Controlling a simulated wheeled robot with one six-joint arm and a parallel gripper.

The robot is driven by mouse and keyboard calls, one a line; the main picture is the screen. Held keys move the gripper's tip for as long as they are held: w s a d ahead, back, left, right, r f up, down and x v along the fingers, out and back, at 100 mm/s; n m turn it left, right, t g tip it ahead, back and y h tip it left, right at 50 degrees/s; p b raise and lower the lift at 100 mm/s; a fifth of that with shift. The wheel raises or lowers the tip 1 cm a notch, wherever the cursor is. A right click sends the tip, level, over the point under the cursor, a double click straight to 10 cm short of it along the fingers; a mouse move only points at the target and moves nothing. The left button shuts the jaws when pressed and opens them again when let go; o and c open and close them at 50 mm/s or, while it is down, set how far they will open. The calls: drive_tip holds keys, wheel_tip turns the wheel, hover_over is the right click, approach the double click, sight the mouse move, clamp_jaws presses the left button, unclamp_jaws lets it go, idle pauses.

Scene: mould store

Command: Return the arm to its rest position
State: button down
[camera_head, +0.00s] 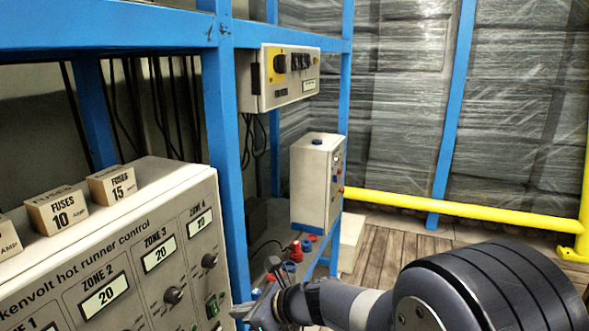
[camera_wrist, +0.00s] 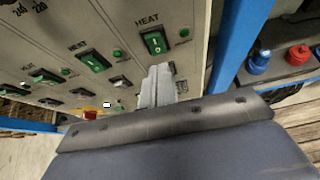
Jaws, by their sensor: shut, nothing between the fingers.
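My gripper (camera_head: 252,314) is low in the head view, just right of the hot runner control panel (camera_head: 120,268). My arm reaches in from the lower right. In the wrist view my gripper (camera_wrist: 159,72) has its fingers together and empty, in front of the panel's lower row. A green HEAT switch (camera_wrist: 155,42) is just beyond the fingertips; I cannot tell whether they touch it. More green switches (camera_wrist: 97,61) line the panel to the left.
A blue upright (camera_head: 222,150) stands beside the panel. Fuse boxes (camera_head: 57,211) sit on top of it. Beyond are a grey control box (camera_head: 312,185), a wall-mounted unit (camera_head: 285,90) and a yellow rail (camera_head: 460,212). Red and blue connectors (camera_head: 296,251) are on the lower shelf. Wooden floor (camera_head: 390,252) is open at right.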

drive_tip(key=shift+s+d+r+b, duration=0.1)
drive_tip(key=shift+s+d+b, duration=0.2)
drive_tip(key=shift+d, duration=0.3)
drive_tip(key=shift+s+d+r+b, duration=0.1)
drive_tip(key=shift+s+d+b, duration=0.15)
drive_tip(key=shift+d+b, duration=0.3)
drive_tip(key=shift+s+d+b, duration=0.25)
drive_tip(key=shift+d, duration=0.45)
